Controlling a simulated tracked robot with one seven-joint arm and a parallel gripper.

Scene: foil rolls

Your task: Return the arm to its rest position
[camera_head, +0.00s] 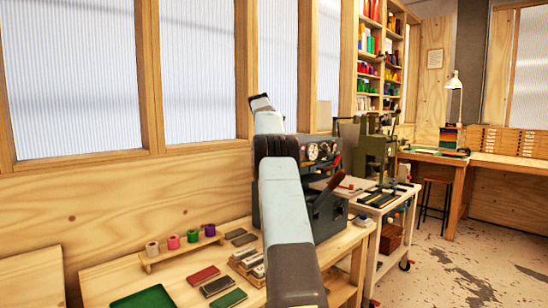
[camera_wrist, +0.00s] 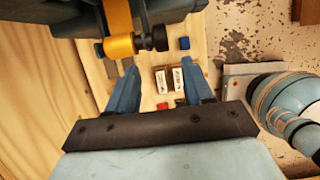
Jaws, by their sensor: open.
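My arm (camera_head: 287,200) rises from the bottom middle of the head view, bends at a dark joint and reaches up in front of the window. The gripper's fingers cannot be made out in the head view. In the wrist view my gripper (camera_wrist: 157,76) has its two blue fingers spread apart with nothing between them. A gold foil roll (camera_wrist: 120,46) sits on the dark machine just above the left finger, apart from it as far as I can tell. The grey machine (camera_head: 327,213) with gauges and a red-handled lever stands behind my arm, partly hidden by it.
A wooden rack (camera_head: 181,247) holds white, pink, green and purple rolls on the bench (camera_head: 120,273). Red and green blocks (camera_head: 203,276) and a green tray (camera_head: 146,299) lie in front. A white cart (camera_head: 372,222) with tools stands right.

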